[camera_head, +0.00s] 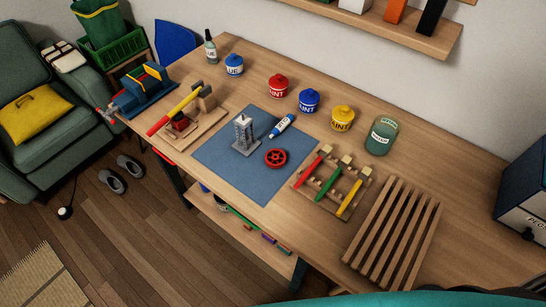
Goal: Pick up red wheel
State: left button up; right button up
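The red wheel (275,158) is a small spoked disc lying flat on the blue mat (232,182) on the wooden table. It is right of a grey tower-like model (244,135) that stands upright on the same mat. A white and blue tube (282,126) lies on the mat behind the wheel. Nothing covers the wheel. Neither of my grippers shows in the head view, so their state cannot be seen.
Paint pots, such as the red one (278,86), stand behind the mat. A rack with coloured tools (331,187) and a slatted wooden rack (394,232) are to the right. A mallet (174,111) lies left. The table's front edge borders the mat closely.

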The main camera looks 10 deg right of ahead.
aim_at(275, 158)
jog(key=j+z, duration=0.5)
jog(key=j, duration=0.35)
jog(key=k+j+z, duration=0.1)
jog(key=j+z, duration=0.35)
jog(key=j, duration=0.4)
